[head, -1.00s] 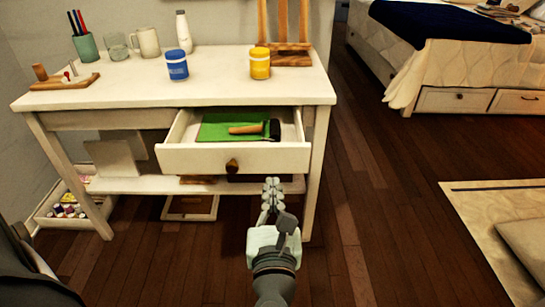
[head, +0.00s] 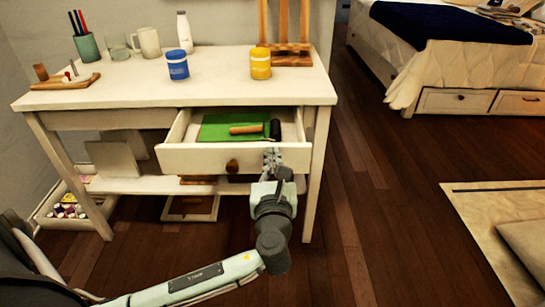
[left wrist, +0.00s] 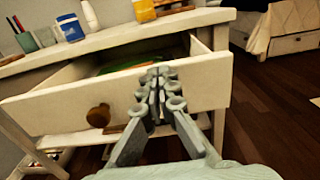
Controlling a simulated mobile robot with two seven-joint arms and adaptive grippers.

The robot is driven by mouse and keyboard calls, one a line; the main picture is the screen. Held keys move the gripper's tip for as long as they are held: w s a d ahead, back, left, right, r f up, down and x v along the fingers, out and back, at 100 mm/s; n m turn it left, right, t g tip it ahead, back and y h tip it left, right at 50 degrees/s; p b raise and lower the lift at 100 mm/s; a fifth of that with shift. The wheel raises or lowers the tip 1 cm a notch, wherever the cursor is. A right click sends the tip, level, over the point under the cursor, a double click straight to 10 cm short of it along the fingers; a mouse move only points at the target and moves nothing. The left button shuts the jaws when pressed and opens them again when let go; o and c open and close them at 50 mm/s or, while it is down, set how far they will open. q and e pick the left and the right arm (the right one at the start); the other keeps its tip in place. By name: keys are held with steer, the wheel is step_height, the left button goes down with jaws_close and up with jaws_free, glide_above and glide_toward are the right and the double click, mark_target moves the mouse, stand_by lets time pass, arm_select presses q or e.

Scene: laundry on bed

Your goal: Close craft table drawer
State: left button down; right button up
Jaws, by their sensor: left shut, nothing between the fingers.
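The white craft table (head: 110,90) stands against the wall. Its drawer (head: 200,160) is pulled out and shows a green sheet (head: 222,130) and a wooden-handled black tool (head: 245,129) inside. The round brown knob (head: 232,166) is at the middle of the drawer front. My left gripper (head: 271,152) is shut and empty, its tips at the drawer front, right of the knob. In the left wrist view the shut fingers (left wrist: 160,78) overlap the drawer front (left wrist: 200,95), with the knob (left wrist: 98,116) to their left. I cannot tell whether they touch it. My right gripper is not in view.
A blue jar (head: 177,65) and a yellow jar (head: 260,63) stand on the tabletop, with a mug, a bottle and a pen cup at the back. A bed (head: 450,55) is at the right.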

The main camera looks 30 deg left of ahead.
arm_select(q)
steer(key=shift+w, duration=0.1)
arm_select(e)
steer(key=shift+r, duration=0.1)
arm_select(q)
steer(key=p, duration=0.3)
glide_toward(272, 128)
steer(key=r, duration=0.2)
steer(key=w+a+r, duration=0.1)
steer(key=r, duration=0.1)
steer(key=x, duration=0.7)
steer(key=shift+w+f+p, duration=0.15)
steer(key=shift+w+p, duration=0.1)
steer(key=shift+p, duration=0.05)
steer(key=shift+x, duration=0.8)
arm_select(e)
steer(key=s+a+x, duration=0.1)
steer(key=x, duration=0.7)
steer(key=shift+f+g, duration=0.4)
